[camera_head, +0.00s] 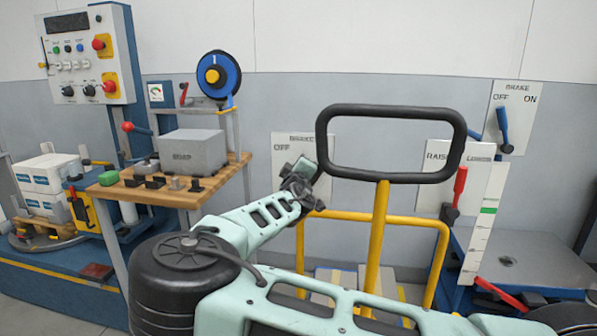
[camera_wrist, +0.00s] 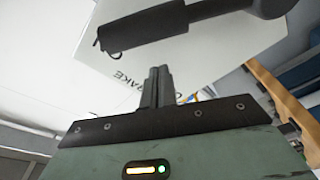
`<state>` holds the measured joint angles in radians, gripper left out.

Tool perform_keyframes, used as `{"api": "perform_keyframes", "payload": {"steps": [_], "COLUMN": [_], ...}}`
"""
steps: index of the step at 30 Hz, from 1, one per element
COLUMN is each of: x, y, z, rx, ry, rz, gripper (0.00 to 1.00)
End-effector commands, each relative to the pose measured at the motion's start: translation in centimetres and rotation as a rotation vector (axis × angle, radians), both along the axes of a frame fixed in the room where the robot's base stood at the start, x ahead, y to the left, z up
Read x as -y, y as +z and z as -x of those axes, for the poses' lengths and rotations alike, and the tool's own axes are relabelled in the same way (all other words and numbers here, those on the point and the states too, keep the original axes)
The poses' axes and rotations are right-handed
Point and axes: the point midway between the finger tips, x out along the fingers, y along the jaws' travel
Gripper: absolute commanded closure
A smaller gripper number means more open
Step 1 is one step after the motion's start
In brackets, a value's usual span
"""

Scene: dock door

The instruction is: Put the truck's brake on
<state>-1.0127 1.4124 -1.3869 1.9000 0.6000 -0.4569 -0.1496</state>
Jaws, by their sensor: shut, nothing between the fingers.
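A white plate (camera_head: 288,152) marked BRAKE and OFF stands behind the yellow truck (camera_head: 379,235) with its black loop handle (camera_head: 390,110). My gripper (camera_head: 304,172) is in front of this plate and hides part of it, so the lever does not show clearly there. In the wrist view the plate (camera_wrist: 205,65) fills the upper middle, with a black lever grip (camera_wrist: 145,27) across it. The fingers of my gripper (camera_wrist: 158,72) are together and empty, just short of the grip and apparently apart from it. The lever's ON side is hidden.
Another BRAKE plate (camera_head: 512,118) with a blue lever (camera_head: 503,128) is on the right wall. Beside it stand a RAISE/LOWER panel (camera_head: 440,165) with a red lever (camera_head: 459,187) and a lift platform (camera_head: 525,262). A wooden bench (camera_head: 150,196) stands left of my arm.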

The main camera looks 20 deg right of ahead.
Motion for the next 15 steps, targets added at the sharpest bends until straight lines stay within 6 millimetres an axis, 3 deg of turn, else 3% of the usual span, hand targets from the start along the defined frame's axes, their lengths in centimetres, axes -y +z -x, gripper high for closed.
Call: {"api": "perform_keyframes", "payload": {"steps": [15], "x": [-3.9], "y": [-0.4], "z": [6.7], "rx": [0.001], "ry": [0.002], "rz": [0.002], "gripper": [1.00]}}
